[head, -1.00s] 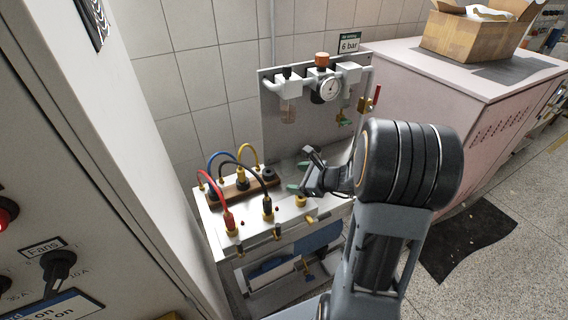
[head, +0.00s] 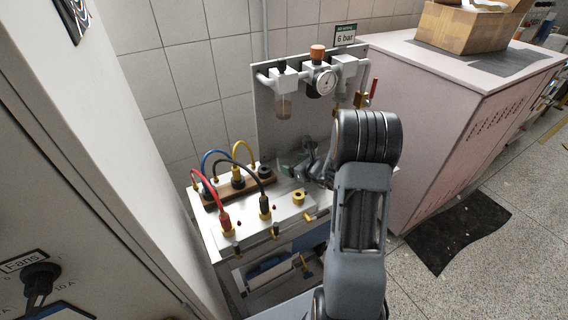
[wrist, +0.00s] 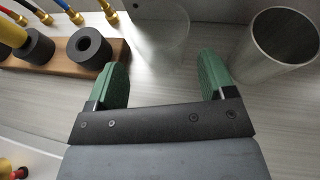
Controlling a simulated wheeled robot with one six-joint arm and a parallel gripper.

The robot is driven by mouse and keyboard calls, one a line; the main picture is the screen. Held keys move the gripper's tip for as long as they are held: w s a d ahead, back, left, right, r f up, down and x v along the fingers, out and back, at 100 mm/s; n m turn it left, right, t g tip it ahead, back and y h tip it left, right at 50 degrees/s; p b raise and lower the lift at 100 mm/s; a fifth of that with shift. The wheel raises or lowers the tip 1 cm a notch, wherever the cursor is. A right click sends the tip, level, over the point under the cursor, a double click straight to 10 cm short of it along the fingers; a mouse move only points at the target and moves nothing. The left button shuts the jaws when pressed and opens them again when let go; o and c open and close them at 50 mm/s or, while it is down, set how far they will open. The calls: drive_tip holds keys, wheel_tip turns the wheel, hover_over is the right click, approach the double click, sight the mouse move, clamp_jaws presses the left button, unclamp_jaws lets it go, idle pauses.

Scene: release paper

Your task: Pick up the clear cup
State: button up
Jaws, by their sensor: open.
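A clear cup (wrist: 158,38) stands on the worktop in the wrist view, faint and see-through, just ahead of the gap between my fingers. My gripper (wrist: 163,75) is open and empty, its two green finger pads apart on either side of the line to the cup. In the head view my gripper (head: 292,168) is low over the bench worktop, in front of the grey panel. I cannot make out the cup in the head view.
A metal cup (wrist: 277,46) stands right of my right finger. A wooden block (wrist: 60,62) with black rings is on the left. Cables (head: 238,150) plug into the bench's left side. A gauge panel (head: 262,110) rises behind; a pink cabinet (head: 430,110) stands right.

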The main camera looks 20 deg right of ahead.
sight(290, 161)
drive_tip(key=shift+p+x, duration=0.35)
drive_tip(key=shift+x, duration=2.25)
drive_tip(key=shift+d+r, duration=0.1)
drive_tip(key=c, duration=0.7)
drive_tip(key=shift+o, duration=0.2)
drive_tip(key=shift+r, duration=0.1)
